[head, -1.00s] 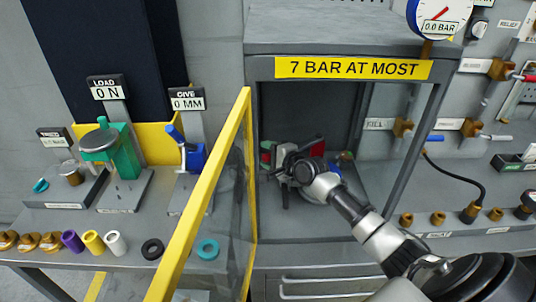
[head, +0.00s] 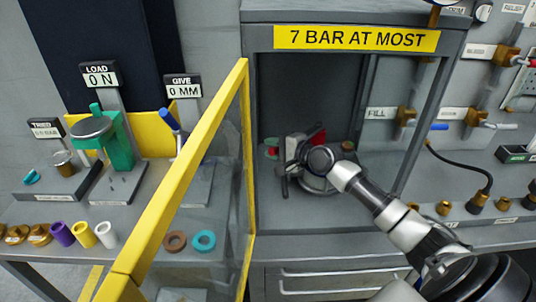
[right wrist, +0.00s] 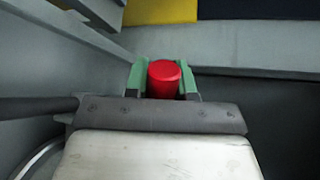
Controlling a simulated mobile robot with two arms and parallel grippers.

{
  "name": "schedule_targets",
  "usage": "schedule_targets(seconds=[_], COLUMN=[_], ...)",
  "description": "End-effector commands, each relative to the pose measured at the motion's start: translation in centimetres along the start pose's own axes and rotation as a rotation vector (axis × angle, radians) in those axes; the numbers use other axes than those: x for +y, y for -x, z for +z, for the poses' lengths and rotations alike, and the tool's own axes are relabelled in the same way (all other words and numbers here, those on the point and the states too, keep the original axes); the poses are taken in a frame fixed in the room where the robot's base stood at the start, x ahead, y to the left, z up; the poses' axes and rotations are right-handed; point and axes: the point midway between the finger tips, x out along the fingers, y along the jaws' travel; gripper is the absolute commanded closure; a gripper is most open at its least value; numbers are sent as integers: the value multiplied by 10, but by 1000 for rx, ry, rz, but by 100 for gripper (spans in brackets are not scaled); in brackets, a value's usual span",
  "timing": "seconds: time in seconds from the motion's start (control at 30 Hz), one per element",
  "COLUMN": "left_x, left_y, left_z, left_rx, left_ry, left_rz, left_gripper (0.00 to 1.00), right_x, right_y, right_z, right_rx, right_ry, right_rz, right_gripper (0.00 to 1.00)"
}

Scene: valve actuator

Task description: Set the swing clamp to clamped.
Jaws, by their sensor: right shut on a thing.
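My right gripper (head: 271,150) reaches into the grey box under the yellow sign, its fingers toward the left. Its green fingertips are shut on a red round-ended knob (right wrist: 164,79), which shows between the green pads in the right wrist view. In the head view the same red knob (head: 271,152) is small and partly hidden. It looks like the swing clamp's handle, but the clamp's arm and body are mostly hidden behind my wrist, so I cannot tell its position. A second red part (head: 318,137) shows just behind my gripper. My left gripper is not in view.
The grey box's frame and its yellow sign (head: 356,38) stand around and above my right arm. A yellow-edged clear panel (head: 190,160) stands at the box's left. A green press (head: 115,140) and loose rings are farther left. Valves and a black hose (head: 470,180) are at right.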

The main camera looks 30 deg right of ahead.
Motion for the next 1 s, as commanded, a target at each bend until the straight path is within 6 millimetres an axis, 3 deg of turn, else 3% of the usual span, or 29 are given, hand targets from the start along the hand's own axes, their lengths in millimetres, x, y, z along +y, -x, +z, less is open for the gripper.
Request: schedule_targets(seconds=[0.03, 0.23, 0.7, 0.73, 0.87, 1.0], left_x=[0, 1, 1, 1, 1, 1], left_y=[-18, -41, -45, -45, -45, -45], left_z=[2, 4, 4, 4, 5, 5], left_rx=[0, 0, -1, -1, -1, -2], left_ry=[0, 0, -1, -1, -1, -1], left_rz=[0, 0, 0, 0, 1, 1], left_gripper=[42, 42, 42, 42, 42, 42], right_x=[9, 10, 6, 6, 7, 7], right_y=[3, 17, 23, 23, 23, 23], right_z=[-4, -1, 3, 3, 3, 4], right_rx=[-16, -87, -116, -116, -117, -117], right_ry=[9, 25, 32, 32, 31, 31], right_rz=[5, 22, 31, 31, 31, 30], right_gripper=[100, 100, 100, 71, 51, 50])
